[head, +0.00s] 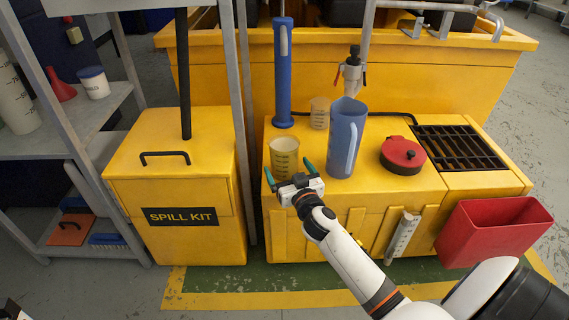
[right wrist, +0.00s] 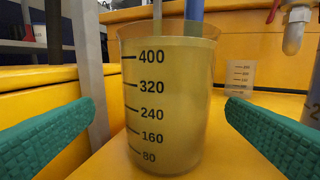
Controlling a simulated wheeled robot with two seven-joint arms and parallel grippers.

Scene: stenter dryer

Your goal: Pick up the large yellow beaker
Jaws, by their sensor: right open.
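The large yellow beaker (head: 285,152) stands upright on the yellow bench top near its front left corner. In the right wrist view the beaker (right wrist: 170,100) fills the middle, with black marks from 80 to 400. My right gripper (head: 289,174) is open in front of it, its green fingers pointing at the beaker. In the right wrist view the fingertips (right wrist: 160,107) lie to the left and right of the beaker, with a gap visible on each side.
A smaller beaker (head: 320,114) stands behind. A blue jug (head: 343,140) is close on the right, a blue cylinder (head: 283,85) behind. A red lidded pot (head: 402,156) and black grating (head: 458,148) lie further right. A grey post (head: 240,110) rises on the left.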

